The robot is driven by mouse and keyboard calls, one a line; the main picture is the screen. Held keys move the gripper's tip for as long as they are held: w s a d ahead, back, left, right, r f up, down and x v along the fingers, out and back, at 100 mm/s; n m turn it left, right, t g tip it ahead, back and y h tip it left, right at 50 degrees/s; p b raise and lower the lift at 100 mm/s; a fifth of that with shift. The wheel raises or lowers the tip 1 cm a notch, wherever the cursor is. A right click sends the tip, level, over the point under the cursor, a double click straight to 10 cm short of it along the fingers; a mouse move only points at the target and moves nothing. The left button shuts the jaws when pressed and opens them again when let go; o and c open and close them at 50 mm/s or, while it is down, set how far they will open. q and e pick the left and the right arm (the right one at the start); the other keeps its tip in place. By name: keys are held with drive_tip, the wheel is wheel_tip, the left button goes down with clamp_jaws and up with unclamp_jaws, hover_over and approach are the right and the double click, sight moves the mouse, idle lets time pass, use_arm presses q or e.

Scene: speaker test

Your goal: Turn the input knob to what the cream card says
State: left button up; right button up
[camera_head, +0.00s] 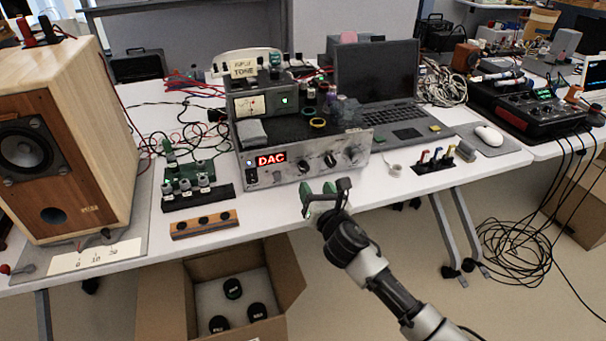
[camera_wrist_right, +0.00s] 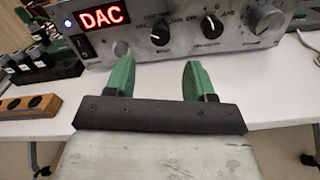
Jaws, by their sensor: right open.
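The silver amplifier (camera_head: 290,180) stands on the white table; its red display (camera_head: 271,159) reads DAC. Its front carries dark knobs, one left (camera_wrist_right: 160,33) and one right (camera_wrist_right: 211,27), and a larger silver knob (camera_wrist_right: 265,20). Their small labels are hard to read, so I cannot tell which is the input knob. My right gripper (camera_head: 321,191) has green fingers, open and empty, in front of the panel, apart from the knobs. In the right wrist view its fingers (camera_wrist_right: 158,70) point at the panel.
A wooden speaker (camera_head: 110,130) stands at the left. A circuit board (camera_head: 190,172) and a wooden block with holes (camera_head: 204,224) lie left of the amplifier. A laptop (camera_head: 375,75) stands behind right. An open carton (camera_head: 180,285) is below the table edge. Bare table lies before the panel.

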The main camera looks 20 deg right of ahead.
sight(305, 170)
drive_tip(key=w, duration=0.6)
drive_tip(key=shift+w+f+b, duration=0.15)
drive_tip(key=shift+b, duration=0.25)
use_arm(q)
drive_tip(key=shift+w+d+r, duration=0.15)
drive_tip(key=shift+w+r, duration=0.35)
drive_tip(key=shift+w, duration=0.35)
drive_tip(key=shift+w+d+r, duration=0.15)
drive_tip(key=shift+w+r, duration=0.35)
drive_tip(key=shift+w, duration=0.35)
use_arm(e)
drive_tip(key=shift+w+a, duration=0.1)
drive_tip(key=shift+w, duration=0.7)
drive_tip(key=c, duration=0.9)
